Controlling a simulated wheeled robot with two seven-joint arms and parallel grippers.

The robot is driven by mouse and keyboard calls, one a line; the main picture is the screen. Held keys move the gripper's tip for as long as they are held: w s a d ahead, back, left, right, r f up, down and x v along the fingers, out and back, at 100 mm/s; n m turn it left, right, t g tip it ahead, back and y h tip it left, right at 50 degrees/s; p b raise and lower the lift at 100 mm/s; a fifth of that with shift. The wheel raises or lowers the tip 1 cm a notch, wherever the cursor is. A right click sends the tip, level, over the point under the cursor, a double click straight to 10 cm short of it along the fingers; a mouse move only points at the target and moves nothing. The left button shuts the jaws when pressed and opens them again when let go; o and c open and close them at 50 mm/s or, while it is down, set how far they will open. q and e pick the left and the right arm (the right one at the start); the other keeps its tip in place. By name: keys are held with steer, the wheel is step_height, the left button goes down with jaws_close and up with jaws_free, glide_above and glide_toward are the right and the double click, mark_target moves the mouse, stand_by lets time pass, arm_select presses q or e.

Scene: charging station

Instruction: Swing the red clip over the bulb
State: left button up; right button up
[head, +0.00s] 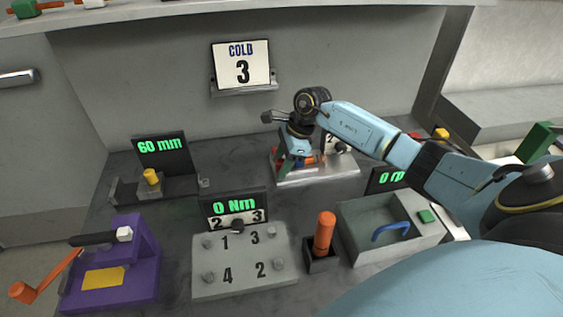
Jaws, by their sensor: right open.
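My right gripper (299,163) is open and points down over a small fixture on a pale base plate (325,175) at the back middle of the bench. A red part (312,160), likely the red clip, shows between and beside the fingers, with an orange piece close to it. I cannot tell whether the fingers touch it. The gripper and wrist hide much of the fixture, and I cannot make out the bulb. My left gripper is not in view.
A grey block with numbered bolts (243,280) stands in front, beside an orange-handled tool (324,233) in a holder. A grey box with a blue handle (365,250) is to the right. A purple device (120,280) and a gauge reading 60 mm (161,146) are left.

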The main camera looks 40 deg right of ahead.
jaws_close()
stand_by(0.3)
